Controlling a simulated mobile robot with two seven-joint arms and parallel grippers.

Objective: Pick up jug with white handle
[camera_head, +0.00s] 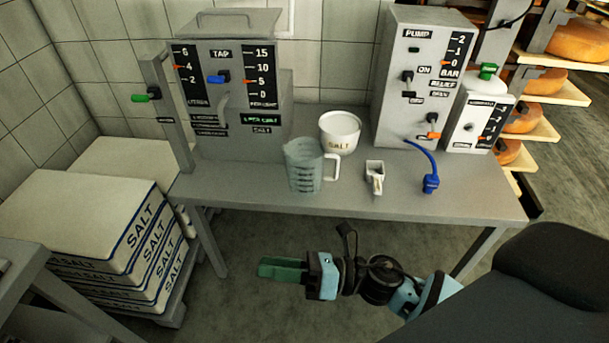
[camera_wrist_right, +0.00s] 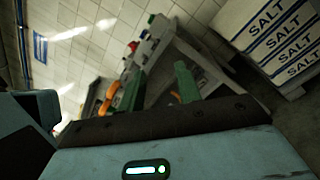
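The clear grey-tinted measuring jug (camera_head: 304,168) with a white handle (camera_head: 331,166) stands upright near the front edge of the grey table (camera_head: 430,206). Its handle points right. My right gripper (camera_head: 268,268) is below and in front of the table edge in the head view, apart from the jug, with its green fingers pointing left. In the right wrist view the two green fingers (camera_wrist_right: 157,88) are spread with nothing between them, so it is open and empty. I cannot make out the jug in the wrist view. My left gripper is not in view.
A white salt tub (camera_head: 340,133) stands just behind the jug's handle. A white scoop (camera_head: 375,178) and a blue hose end (camera_head: 430,184) lie to the right. The tap machine (camera_head: 240,100) and pump machine (camera_head: 420,80) stand behind. Salt sacks (camera_head: 90,222) are stacked at left.

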